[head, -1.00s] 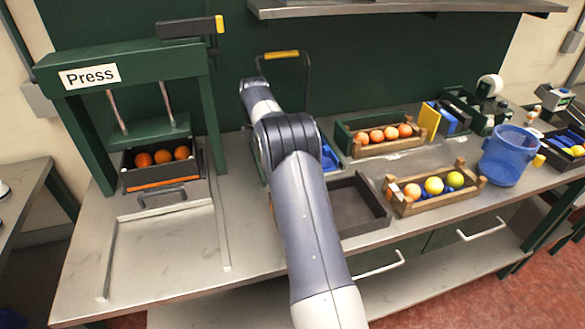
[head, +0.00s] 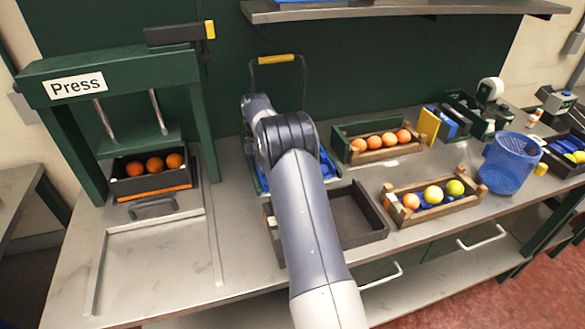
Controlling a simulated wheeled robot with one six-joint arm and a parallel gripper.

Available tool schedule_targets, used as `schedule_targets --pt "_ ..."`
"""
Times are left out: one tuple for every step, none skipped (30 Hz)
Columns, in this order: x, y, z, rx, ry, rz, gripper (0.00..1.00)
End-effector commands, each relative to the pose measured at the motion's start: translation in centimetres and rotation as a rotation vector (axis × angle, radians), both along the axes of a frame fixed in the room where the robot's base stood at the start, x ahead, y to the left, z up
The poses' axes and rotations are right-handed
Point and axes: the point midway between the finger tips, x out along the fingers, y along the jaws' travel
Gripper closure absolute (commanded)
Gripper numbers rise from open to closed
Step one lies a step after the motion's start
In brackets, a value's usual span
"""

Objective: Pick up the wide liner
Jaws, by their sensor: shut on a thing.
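A blue piece (head: 327,166) shows on both sides of my arm, inside or over a carrier with a tall dark handle and yellow grip (head: 276,59). It may be the wide liner, but my arm covers most of it. My gripper is hidden behind my own arm, so its fingers and what they hold do not show. An empty dark tray (head: 381,227) lies in front of the carrier, partly behind my arm.
A green press (head: 122,70) stands at left with a crate of oranges (head: 188,180). At right are a crate of oranges (head: 342,147), a wooden crate with mixed fruit and blue inserts (head: 398,218), and a blue bucket (head: 508,163). The bench front left is clear.

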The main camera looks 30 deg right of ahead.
Motion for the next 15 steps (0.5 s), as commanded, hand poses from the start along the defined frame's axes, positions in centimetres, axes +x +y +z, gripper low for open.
schedule_targets --pt "0.01 0.0 0.01 0.0 0.0 0.0 0.96" --pt "0.01 0.0 0.01 0.0 0.0 0.0 0.98" --pt "0.01 0.0 0.02 0.0 0.0 0.0 1.0" --pt "0.01 0.0 0.02 0.0 0.0 0.0 1.0" --pt "0.01 0.0 0.02 0.0 0.0 0.0 1.0" --pt "0.01 0.0 0.03 0.0 -0.001 0.0 1.0" --pt "0.01 0.0 0.03 0.0 -0.001 0.0 1.0" --pt "0.01 -0.01 0.03 0.0 -0.001 0.0 1.0" --pt "0.01 -0.01 0.04 0.0 -0.001 0.0 1.0" --pt "0.01 -0.01 0.04 0.0 -0.001 0.0 1.0" --pt "0.01 -0.01 0.04 0.0 -0.001 0.0 1.0" --pt "0.02 0.0 0.1 0.0 -0.001 0.0 1.0" --pt "0.03 -0.01 0.21 0.0 -0.001 0.0 1.0" --pt "0.04 -0.01 0.38 0.0 -0.002 0.0 1.0" --pt "0.07 -0.01 0.74 -0.001 -0.003 0.0 1.0"
